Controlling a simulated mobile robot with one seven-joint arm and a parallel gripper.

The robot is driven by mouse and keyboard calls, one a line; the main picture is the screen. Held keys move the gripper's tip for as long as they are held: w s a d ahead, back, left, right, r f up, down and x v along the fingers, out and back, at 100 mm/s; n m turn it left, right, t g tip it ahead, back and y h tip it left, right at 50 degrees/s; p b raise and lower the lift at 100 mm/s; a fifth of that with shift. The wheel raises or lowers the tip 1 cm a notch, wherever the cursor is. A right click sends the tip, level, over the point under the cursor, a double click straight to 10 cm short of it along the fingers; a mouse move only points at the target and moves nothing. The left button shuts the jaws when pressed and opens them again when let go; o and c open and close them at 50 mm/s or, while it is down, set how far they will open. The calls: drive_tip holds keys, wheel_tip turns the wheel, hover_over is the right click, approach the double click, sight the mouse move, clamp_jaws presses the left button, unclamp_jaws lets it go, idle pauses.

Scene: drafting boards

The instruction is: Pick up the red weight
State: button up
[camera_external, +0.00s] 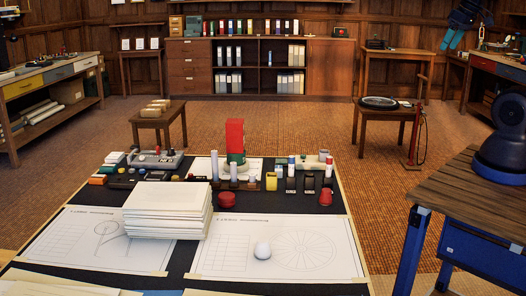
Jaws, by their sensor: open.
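Two small rounded red objects stand on the drafting board (180,262). One red weight-like piece (227,201) is just right of the white paper stack (165,212). A similar red piece (326,197) stands farther right, near the board's right edge. I cannot tell from their shapes which is the red weight. My gripper (453,41) is high at the top right, open and empty, far from both. Its fingers point down and a little left.
A tall red block (235,133), a row of small cylinders and blocks, and a grey device (155,160) crowd the board's back. Open floor separates the board from the wooden bench (470,195).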

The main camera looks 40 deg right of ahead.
drive_tip(key=shift+w, duration=0.1)
drive_tip(key=w+a+r+n+g, duration=0.1)
drive_tip(key=w+a+r+n, duration=0.1)
drive_tip(key=w+a, duration=0.5)
drive_tip(key=w+a+r+n, duration=0.2)
drive_tip(key=w+a, duration=0.2)
drive_tip(key=w, duration=0.8)
drive_tip(key=w+a+f+n+g, duration=0.1)
drive_tip(key=w+a+f+n, duration=0.1)
drive_tip(key=w+a+f, duration=0.35)
drive_tip(key=w+a+f+n, duration=0.2)
drive_tip(key=w+a, duration=0.4)
drive_tip(key=a, duration=0.5)
drive_tip(key=w+a+f+n+g, duration=0.1)
drive_tip(key=w+a+f, duration=0.2)
drive_tip(key=w+a, duration=0.4)
drive_tip(key=n+g, duration=0.2)
drive_tip(key=n, duration=0.3)
hover_over(226, 195)
wheel_tip(226, 195, down, 28)
wheel_tip(226, 195, down, 10)
drive_tip(key=shift+w+d+f, duration=0.1)
drive_tip(key=shift+d, duration=0.05)
